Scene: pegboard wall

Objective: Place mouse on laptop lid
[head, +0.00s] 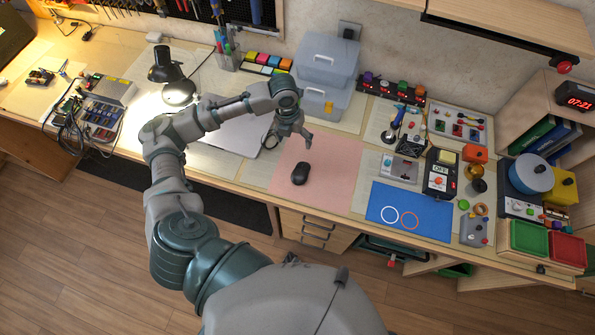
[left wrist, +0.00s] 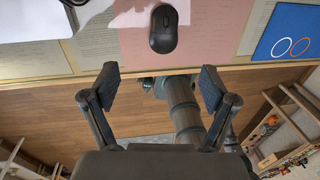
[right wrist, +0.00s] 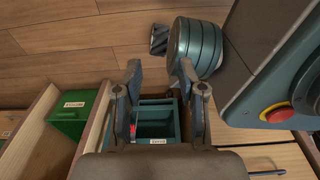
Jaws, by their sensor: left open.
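A black mouse (head: 300,173) lies on a pink mat (head: 335,165) on the bench; it also shows in the left wrist view (left wrist: 163,30). My left gripper (head: 290,140) is just behind the mouse in the head view, above the bench, open and empty. In the left wrist view its fingers (left wrist: 160,75) are wide apart, with the mouse beyond them. A pale laptop (head: 225,138) lies left of the pink mat, partly hidden under my left arm; its corner shows in the left wrist view (left wrist: 30,18). My right gripper (right wrist: 160,78) has its fingers apart with nothing between them.
A blue mat (head: 425,225) with two rings lies right of the pink mat. A clear storage box (head: 325,60) stands behind. A black lamp (head: 172,75) stands left of the laptop.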

